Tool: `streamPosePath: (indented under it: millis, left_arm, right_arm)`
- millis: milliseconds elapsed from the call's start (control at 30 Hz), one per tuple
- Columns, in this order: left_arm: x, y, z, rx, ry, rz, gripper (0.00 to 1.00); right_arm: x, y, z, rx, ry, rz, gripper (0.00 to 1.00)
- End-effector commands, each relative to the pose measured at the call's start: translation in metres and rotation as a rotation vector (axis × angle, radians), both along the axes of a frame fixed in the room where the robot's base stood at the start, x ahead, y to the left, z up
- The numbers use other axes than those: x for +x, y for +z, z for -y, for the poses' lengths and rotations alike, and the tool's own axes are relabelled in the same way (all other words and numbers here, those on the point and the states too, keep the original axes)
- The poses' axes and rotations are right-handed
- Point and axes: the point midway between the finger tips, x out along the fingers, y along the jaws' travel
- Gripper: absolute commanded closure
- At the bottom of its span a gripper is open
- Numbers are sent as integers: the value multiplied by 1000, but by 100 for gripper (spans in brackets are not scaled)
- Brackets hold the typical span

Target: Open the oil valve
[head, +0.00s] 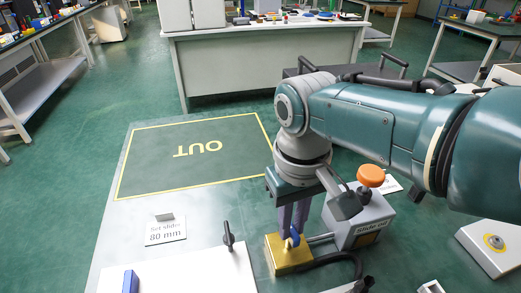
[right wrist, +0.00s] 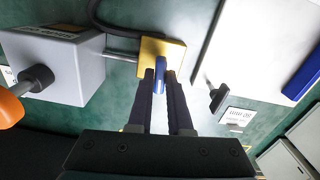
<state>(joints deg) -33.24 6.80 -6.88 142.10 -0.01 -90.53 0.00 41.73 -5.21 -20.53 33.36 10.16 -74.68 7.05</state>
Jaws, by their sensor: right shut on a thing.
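The oil valve is a yellow brass block (head: 284,262) with a small blue lever (head: 294,237), low in the middle right of the head view. In the right wrist view the brass block (right wrist: 176,48) and the blue lever (right wrist: 160,70) are near the top centre. The lever looks roughly crosswise to the pipe (right wrist: 120,55) entering the block. My right gripper (head: 292,232) points down over the valve, shut on the blue lever. Its fingertips also show in the right wrist view (right wrist: 160,80) on both sides of the lever, hiding part of it. My left gripper is not in view.
A grey box (head: 358,218) labelled "Slide oil" with an orange knob (head: 370,176) stands right beside the valve. A dark hose (head: 340,260) runs nearby. A white plate (head: 190,273) with a black lever (head: 228,236) lies left. The "OUT" area (head: 160,165) is clear.

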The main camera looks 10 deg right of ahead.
Motion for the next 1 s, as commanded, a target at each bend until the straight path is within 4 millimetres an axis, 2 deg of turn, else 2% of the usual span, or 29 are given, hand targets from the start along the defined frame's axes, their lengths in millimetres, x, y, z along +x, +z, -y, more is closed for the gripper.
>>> streamPosePath:
  millis: [333,833,867,1000]
  left_arm:
    - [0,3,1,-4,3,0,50]
    - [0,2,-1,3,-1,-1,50]
    - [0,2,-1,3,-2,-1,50]
    - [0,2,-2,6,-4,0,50]
  right_arm:
    - [0,1,-1,2,-124,2,100]
    - [1,0,-1,1,-142,2,100]
    - [1,0,-1,1,-142,2,80]
    - [1,0,0,1,-141,2,65]
